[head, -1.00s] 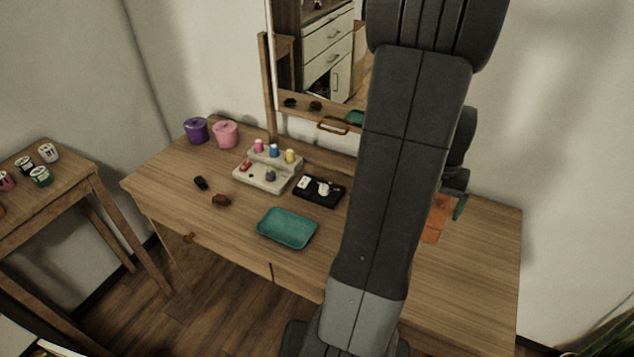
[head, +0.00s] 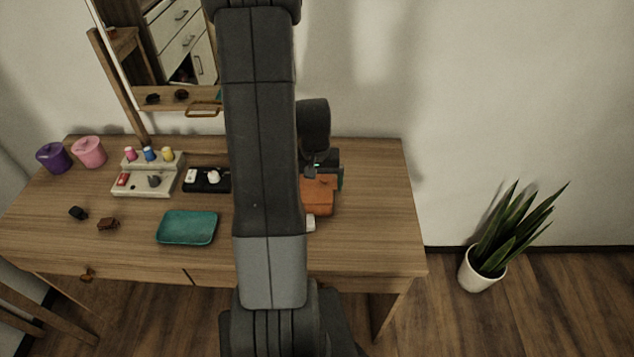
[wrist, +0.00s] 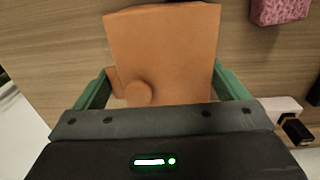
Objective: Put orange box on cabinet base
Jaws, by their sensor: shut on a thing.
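The orange box (head: 318,196) is at the right part of the wooden dressing table, partly hidden behind my arm in the head view. In the wrist view the orange box (wrist: 165,50) sits between the green fingers of my gripper (wrist: 163,95), which is shut on it. A round knob shows on the box's near face. Whether the box touches the tabletop is not clear. No cabinet base is plainly in view; a cabinet with drawers (head: 180,42) shows only as a reflection in the mirror.
The dressing table (head: 365,240) also holds a teal tray (head: 187,228), a black tray (head: 205,188), a beige organizer (head: 145,186), and purple (head: 54,158) and pink (head: 89,151) pots. A potted plant (head: 483,270) stands on the floor at right. The tabletop's right end is bare.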

